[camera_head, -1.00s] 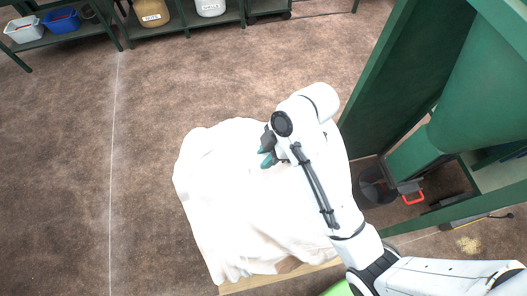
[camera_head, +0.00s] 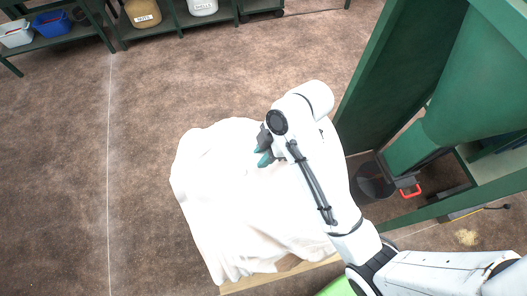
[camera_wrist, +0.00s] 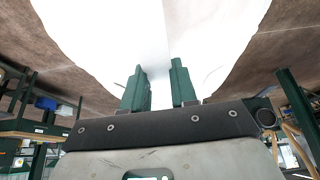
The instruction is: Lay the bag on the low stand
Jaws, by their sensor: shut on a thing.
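The white bag (camera_head: 225,200) lies draped and wrinkled over a low wooden stand (camera_head: 265,283). Only the stand's front edge shows below the bag's lower hem. My gripper (camera_head: 264,157) is at the bag's upper part, with its teal fingers against the cloth. In the wrist view, the bag (camera_wrist: 100,35) fills the space ahead of my gripper (camera_wrist: 160,85). The two fingers stand a little apart with white cloth between them. My arm hides the right part of the bag.
A green frame with a hopper (camera_head: 475,100) stands at the right. A dark bucket (camera_head: 373,183) and a red handle (camera_head: 411,191) are beneath it. Green shelving with a blue bin (camera_head: 52,24) and containers is at the top left. The brown floor at left is clear.

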